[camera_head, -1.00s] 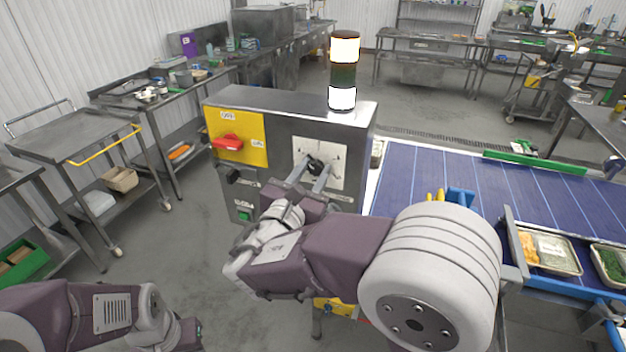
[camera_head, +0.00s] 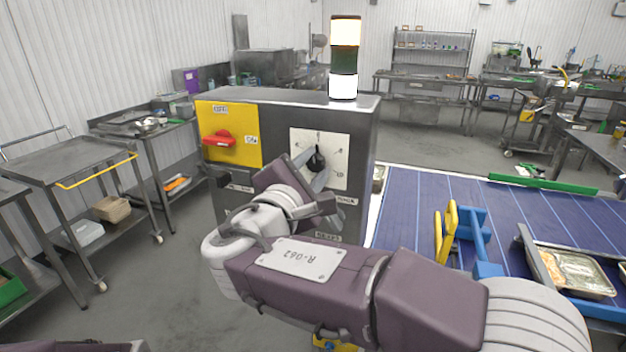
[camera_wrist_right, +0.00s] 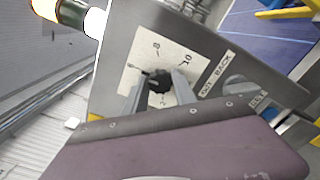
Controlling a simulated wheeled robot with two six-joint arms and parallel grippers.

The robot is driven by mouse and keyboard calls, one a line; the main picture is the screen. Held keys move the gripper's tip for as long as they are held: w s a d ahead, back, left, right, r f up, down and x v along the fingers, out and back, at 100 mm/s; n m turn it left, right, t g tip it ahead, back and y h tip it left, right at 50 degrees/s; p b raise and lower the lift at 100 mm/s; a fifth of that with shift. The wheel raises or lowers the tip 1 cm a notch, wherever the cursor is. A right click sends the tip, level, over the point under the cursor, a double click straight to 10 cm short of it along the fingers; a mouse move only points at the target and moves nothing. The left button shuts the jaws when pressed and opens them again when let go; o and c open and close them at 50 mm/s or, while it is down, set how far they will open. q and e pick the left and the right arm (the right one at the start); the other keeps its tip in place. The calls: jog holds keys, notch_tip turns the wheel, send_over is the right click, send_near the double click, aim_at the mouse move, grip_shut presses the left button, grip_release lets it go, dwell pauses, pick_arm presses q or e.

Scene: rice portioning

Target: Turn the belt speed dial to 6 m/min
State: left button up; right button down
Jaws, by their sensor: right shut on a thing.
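The black belt speed dial (camera_head: 317,158) sits on a white scale plate (camera_head: 336,141) on the front of the steel control box. My right gripper (camera_head: 314,172) reaches up to it from below, its two fingers closed on either side of the knob. In the right wrist view the dial (camera_wrist_right: 157,84) sits between the fingertips, and 8, 10 and 2 can be read around it. The knob's narrow end points roughly up in the head view; the number there is too small to read. My left gripper is out of view.
The control box (camera_head: 285,118) carries a red switch (camera_head: 219,139) on a yellow panel and a lit signal tower (camera_head: 344,60) on top. A steel cart (camera_head: 70,160) stands left.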

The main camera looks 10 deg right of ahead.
jog(key=shift+f+m+b, duration=0.1)
jog(key=shift+m+b, duration=0.2)
dwell(0.4)
jog(key=c, duration=1)
grip_release()
jog(key=b+v, duration=0.1)
jog(key=v, duration=0.8)
